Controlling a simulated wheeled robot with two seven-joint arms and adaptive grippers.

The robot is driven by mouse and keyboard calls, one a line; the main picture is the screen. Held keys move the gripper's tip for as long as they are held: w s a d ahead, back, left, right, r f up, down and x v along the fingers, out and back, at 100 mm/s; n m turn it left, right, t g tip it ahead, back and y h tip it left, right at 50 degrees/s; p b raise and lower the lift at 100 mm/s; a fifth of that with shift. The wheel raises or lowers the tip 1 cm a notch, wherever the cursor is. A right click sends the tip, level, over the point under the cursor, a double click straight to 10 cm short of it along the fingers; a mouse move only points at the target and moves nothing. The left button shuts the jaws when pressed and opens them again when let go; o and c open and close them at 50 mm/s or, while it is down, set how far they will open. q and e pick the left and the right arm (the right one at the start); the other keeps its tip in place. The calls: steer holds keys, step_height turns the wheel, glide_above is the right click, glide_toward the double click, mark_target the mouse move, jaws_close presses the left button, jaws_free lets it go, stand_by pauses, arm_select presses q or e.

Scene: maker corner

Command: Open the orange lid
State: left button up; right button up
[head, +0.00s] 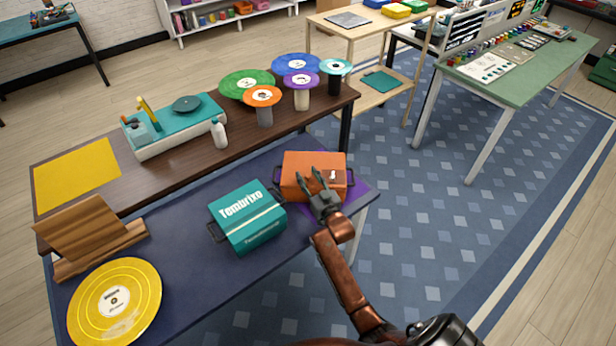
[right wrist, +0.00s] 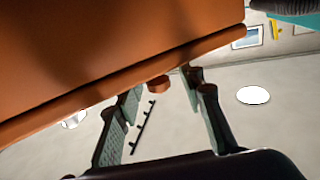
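The orange box (head: 290,188) stands on a purple mat at the right end of the blue table, with its orange lid (head: 299,162) on top. The lid looks shut, but my gripper covers part of it. My right gripper (head: 316,176) is over the front of the box, with its fingers apart. In the right wrist view, the orange surface (right wrist: 90,50) fills the upper left, close beside the open fingers (right wrist: 163,95). A small orange-brown piece (right wrist: 158,84) shows between the fingertips. I cannot tell whether they touch it. My left gripper is out of view.
A teal box (head: 247,216) stands just left of the orange one. A yellow record (head: 115,300) and a wooden stand (head: 95,235) are farther left. Behind, a brown table (head: 185,165) holds a teal record player (head: 175,125), a white bottle (head: 219,134) and several discs on stands.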

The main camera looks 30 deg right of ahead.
jaws_close()
stand_by(0.4)
